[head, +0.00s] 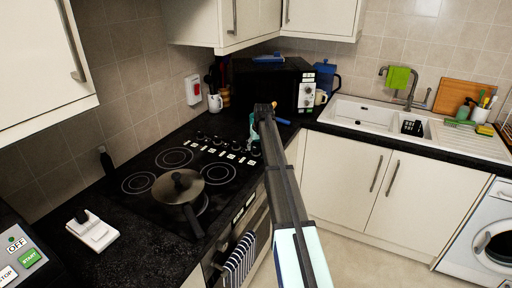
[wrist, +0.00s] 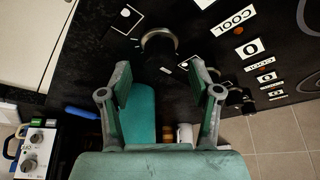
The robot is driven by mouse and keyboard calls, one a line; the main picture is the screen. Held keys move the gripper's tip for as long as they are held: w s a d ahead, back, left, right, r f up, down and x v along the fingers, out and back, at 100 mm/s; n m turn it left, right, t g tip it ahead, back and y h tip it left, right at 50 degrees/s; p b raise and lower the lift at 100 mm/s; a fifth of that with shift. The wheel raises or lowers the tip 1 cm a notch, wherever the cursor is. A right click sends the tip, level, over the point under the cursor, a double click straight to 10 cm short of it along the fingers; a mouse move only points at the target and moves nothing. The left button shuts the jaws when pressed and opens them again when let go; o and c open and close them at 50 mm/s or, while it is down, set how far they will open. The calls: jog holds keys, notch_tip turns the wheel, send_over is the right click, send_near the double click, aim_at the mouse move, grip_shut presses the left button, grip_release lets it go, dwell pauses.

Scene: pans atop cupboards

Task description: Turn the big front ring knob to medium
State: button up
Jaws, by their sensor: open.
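The hob's control knobs (head: 216,139) stand in a row at the right end of the black hob, with small white labels beside them. In the wrist view one round dark knob with a metallic rim (wrist: 158,44) lies just beyond and between my fingertips, apart from them. Several more knobs (wrist: 240,98) are to the right. My gripper (wrist: 160,72) is open and empty; in the head view it is a small teal shape (head: 254,132) at the knob row's right end, partly hidden by my arm. I cannot tell which knob is the big front ring's.
A lidded pan (head: 178,187) sits on the hob's front ring, its handle towards the front edge. A black microwave (head: 275,88) stands behind my gripper. A striped towel (head: 240,260) hangs on the oven front. A white sink (head: 370,115) is at the right.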

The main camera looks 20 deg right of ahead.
aim_at(256, 148)
jog(key=shift+x, duration=1.4)
jog(key=c, duration=1.1)
jog(key=shift+m, duration=0.4)
jog(key=shift+c, duration=0.2)
jog(key=m+h+b, duration=0.1)
jog(key=m, duration=0.2)
jog(key=shift+w+m+h, duration=0.1)
jog(key=shift+m+h, duration=0.2)
jog(key=shift+h, duration=0.1)
jog(key=m+g+b, duration=0.1)
jog(key=m, duration=0.1)
jog(key=m+h+b, duration=0.1)
jog(key=m, duration=0.2)
jog(key=shift+f+g+h, duration=0.1)
jog(key=shift+g+h, duration=0.2)
jog(key=shift+g, duration=0.1)
jog(key=m+g+b, duration=0.1)
jog(key=m, duration=0.2)
jog(key=m+g+b, duration=0.1)
jog(key=m, duration=0.1)
jog(key=shift+m+h, duration=0.4)
jog(key=shift+m+g+b, duration=0.9)
jog(key=shift+m+b, duration=0.05)
jog(key=shift+m, duration=1.35)
